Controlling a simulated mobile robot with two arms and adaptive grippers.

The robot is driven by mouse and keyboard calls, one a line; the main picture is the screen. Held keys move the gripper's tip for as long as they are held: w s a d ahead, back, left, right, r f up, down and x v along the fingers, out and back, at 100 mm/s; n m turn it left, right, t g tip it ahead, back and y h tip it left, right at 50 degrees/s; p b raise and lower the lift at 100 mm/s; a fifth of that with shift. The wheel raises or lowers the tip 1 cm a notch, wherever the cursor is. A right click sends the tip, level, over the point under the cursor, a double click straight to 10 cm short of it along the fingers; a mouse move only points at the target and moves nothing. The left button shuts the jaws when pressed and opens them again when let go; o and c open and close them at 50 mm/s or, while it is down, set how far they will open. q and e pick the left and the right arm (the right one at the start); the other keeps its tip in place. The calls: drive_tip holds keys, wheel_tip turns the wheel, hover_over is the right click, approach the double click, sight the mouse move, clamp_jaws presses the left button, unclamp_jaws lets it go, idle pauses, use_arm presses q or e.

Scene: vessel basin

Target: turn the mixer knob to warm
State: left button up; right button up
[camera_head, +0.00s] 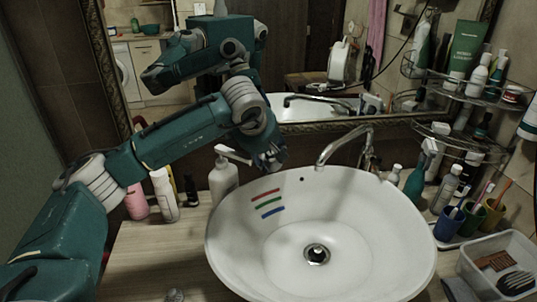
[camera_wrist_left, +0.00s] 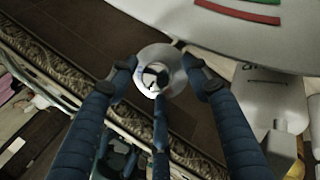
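In the left wrist view a round whitish knob (camera_wrist_left: 150,58), with a shiny, dark-patterned centre, sits between the fingers of my left gripper (camera_wrist_left: 158,72). I take it for the mixer knob. The three blue fingers are spread around it; I cannot tell whether they touch it. In the head view my left gripper (camera_head: 270,157) is at the back of the basin, left of the chrome spout (camera_head: 343,143), and hides the knob. The white basin (camera_head: 390,245) bears red, green and blue stripes on its left inner wall. My right gripper is not in view.
A white pump bottle (camera_head: 222,182) stands close beside my left gripper. More bottles (camera_head: 164,196) stand to its left. A framed mirror (camera_head: 300,85) is behind, reflecting my arm. Bottles, cups (camera_head: 449,222) and a clear box (camera_head: 500,255) crowd the right side.

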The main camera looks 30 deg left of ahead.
use_arm(q)
drive_tip(key=v, duration=1.2)
drive_tip(key=shift+r, duration=0.1)
